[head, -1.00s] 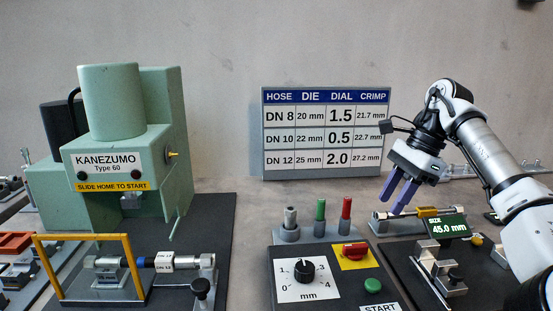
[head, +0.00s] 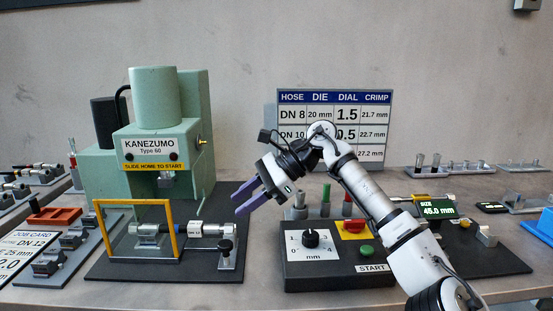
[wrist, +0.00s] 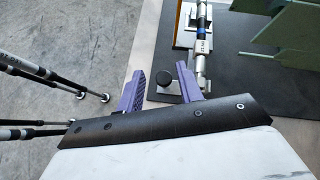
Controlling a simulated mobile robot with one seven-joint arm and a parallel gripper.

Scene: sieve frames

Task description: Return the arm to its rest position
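My gripper (head: 238,205) is open and empty, with its two purple fingers apart. In the head view it hangs in front of the press, to the right of the yellow frame, pointing down and left. My arm (head: 370,195) reaches in from the lower right, bent at a high joint. In the wrist view the gripper (wrist: 160,72) has only a black knob (wrist: 163,78) and the bench edge showing beyond and between its fingers. The hose piece (head: 195,230) with a white label lies in its holder at the press and is apart from the fingers.
The green press (head: 150,145) stands left behind the yellow frame (head: 174,230). The control box (head: 300,270) with dial and buttons is below my arm. The size display (head: 438,210) reads 45.0 mm at right. The chart (head: 292,97) is partly covered by my arm.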

